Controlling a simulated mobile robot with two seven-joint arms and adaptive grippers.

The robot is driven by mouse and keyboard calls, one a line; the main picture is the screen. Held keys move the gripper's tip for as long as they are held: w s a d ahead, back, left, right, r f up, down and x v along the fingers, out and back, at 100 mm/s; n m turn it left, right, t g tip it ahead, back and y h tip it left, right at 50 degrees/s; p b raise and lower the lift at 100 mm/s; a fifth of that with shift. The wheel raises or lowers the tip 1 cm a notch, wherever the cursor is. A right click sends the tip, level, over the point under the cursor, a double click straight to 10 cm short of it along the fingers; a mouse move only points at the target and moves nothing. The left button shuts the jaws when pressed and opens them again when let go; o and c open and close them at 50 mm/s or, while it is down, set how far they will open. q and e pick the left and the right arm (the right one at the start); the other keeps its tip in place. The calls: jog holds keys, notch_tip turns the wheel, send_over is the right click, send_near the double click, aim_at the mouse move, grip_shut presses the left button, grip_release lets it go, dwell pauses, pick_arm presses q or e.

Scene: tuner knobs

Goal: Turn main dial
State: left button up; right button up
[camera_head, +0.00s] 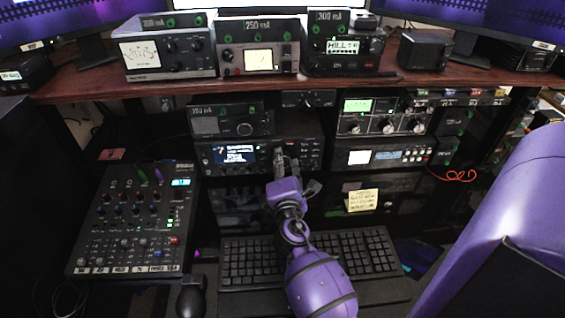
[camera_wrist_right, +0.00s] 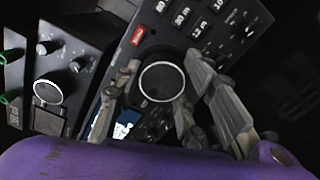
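The main dial (camera_wrist_right: 161,82) is a large round black knob with a pale ring. It shows in the right wrist view on the face of a black radio (camera_wrist_right: 137,42). In the head view this radio (camera_head: 216,156) has a lit blue and white display, and my right gripper hides the dial there. My right gripper (camera_head: 286,155) is in front of the radio's right part. In the right wrist view its fingers (camera_wrist_right: 158,88) are spread to either side of the dial. Whether they touch it I cannot tell. My left gripper is not in view.
Another radio (camera_head: 230,121) with a smaller dial sits on top. More radios (camera_head: 384,118) stand to the right. A mixer (camera_head: 130,225) is at the left, with a mouse (camera_head: 191,297) and a keyboard (camera_head: 250,262) below. A wooden shelf (camera_head: 80,85) runs above.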

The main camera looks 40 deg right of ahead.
jog(key=shift+r, duration=0.1)
jog(key=shift+c, duration=1)
jog(key=shift+m+b, duration=0.3)
jog(key=o, duration=1.1)
jog(key=v, duration=0.7)
jog(key=shift+s, duration=0.25)
jog(key=shift+a, duration=0.1)
